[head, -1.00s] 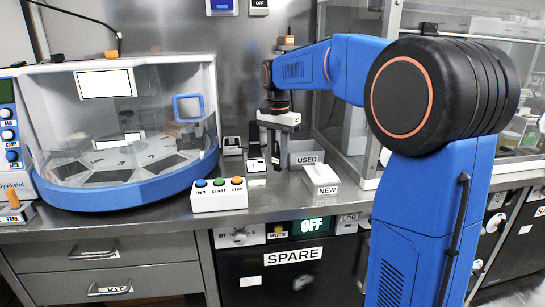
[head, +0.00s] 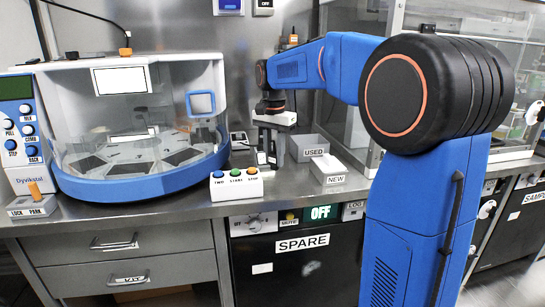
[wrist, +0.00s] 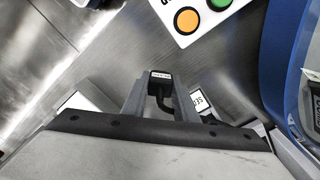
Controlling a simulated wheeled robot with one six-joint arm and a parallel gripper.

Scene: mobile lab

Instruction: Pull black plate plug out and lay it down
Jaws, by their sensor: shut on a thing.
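My gripper (head: 270,157) points down over the bench, between the round glass-fronted machine and the USED bin. In the wrist view the two grey fingers of my gripper (wrist: 160,92) are closed on a small black plug (wrist: 161,75) with a white label, its print too small to read. A black cable (wrist: 163,101) curves back from the plug between the fingers. The plug appears clear of any socket in the wrist view; its height above the bench is hard to tell. In the head view the plug is too small to make out clearly.
A white button box (head: 236,186) stands left of my gripper at the bench front. The USED bin (head: 305,146) and NEW box (head: 328,169) stand to the right. The round machine (head: 135,150) fills the left. A white label plate (wrist: 200,103) lies beside the fingers.

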